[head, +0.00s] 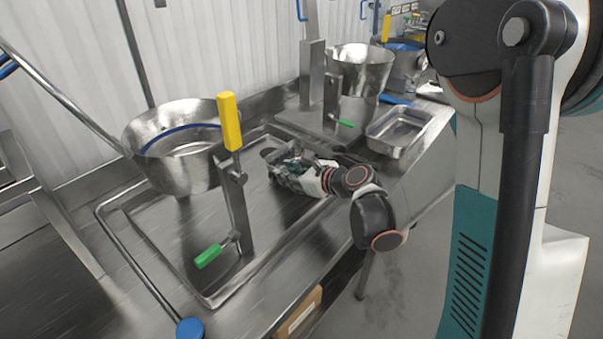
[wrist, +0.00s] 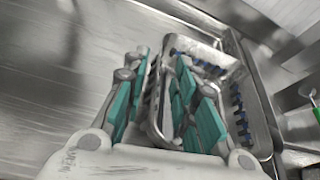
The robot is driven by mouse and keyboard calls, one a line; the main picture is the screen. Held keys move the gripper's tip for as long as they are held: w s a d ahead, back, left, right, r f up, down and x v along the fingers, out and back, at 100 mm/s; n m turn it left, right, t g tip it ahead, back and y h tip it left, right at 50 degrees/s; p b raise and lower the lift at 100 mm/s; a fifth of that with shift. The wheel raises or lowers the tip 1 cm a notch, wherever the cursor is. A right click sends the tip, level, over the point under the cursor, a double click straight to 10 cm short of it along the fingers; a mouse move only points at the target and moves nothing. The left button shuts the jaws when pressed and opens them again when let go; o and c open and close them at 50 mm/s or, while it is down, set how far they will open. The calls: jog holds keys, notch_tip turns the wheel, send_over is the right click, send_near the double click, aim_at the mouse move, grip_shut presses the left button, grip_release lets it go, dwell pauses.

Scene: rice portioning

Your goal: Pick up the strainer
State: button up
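The strainer looks to be the rectangular metal basket with blue-lined slots in the wrist view; its rim (wrist: 200,48) runs up and to the right of my fingers. My gripper (wrist: 162,72) has its teal-padded fingers apart, with the near-left edge of the basket between them. I cannot tell whether either pad touches the metal. In the head view my gripper (head: 277,170) reaches down over the sunken steel tray area, and it hides most of the strainer there.
A steel funnel bowl (head: 172,128) on a stand with a yellow handle (head: 229,121) and green lever (head: 208,256) stands left of my gripper. A second funnel (head: 361,70) stands behind. A rectangular steel pan (head: 397,146) sits at right. The front-left tray floor (head: 170,222) is clear.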

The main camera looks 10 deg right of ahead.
jog(key=b+x, duration=0.1)
jog(key=x, duration=0.3)
jog(key=shift+s+f, duration=0.1)
jog(key=shift+f, duration=0.1)
jog(key=shift+d+r, duration=0.1)
jog(key=shift+c, duration=0.6)
grip_shut()
jog(key=shift+r, duration=0.1)
